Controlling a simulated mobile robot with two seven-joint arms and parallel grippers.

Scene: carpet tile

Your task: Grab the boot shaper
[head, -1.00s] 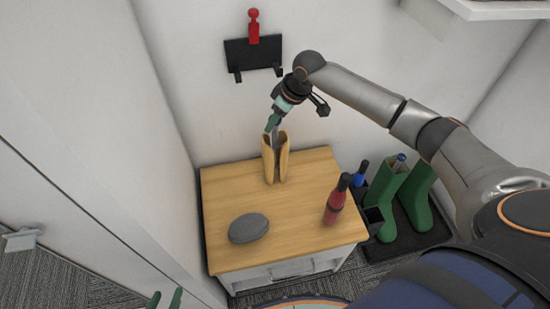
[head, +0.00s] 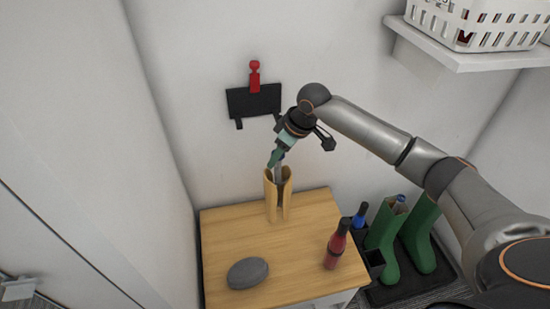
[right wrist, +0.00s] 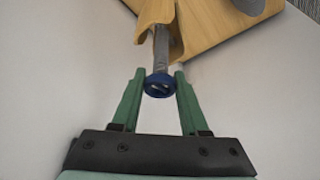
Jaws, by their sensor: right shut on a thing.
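The boot shaper (head: 270,197) is a tan form split into two upright halves, with a grey rod between them and a blue knob on top. It stands near the back edge of a wooden-topped cabinet (head: 225,235). My right gripper (head: 276,160) reaches down from above and is shut on the knob. In the right wrist view, the blue knob (right wrist: 158,85) sits between the green fingers of my right gripper (right wrist: 160,80), with the rod and tan halves (right wrist: 205,22) beyond. My left gripper is not in view.
A grey oval object (head: 248,273) and a red bottle (head: 336,248) are on the cabinet. Green boots (head: 419,235) stand on a dark tray at right. A black wall rack (head: 253,101) holds a red item (head: 255,77). A white basket (head: 475,22) sits on a high shelf.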

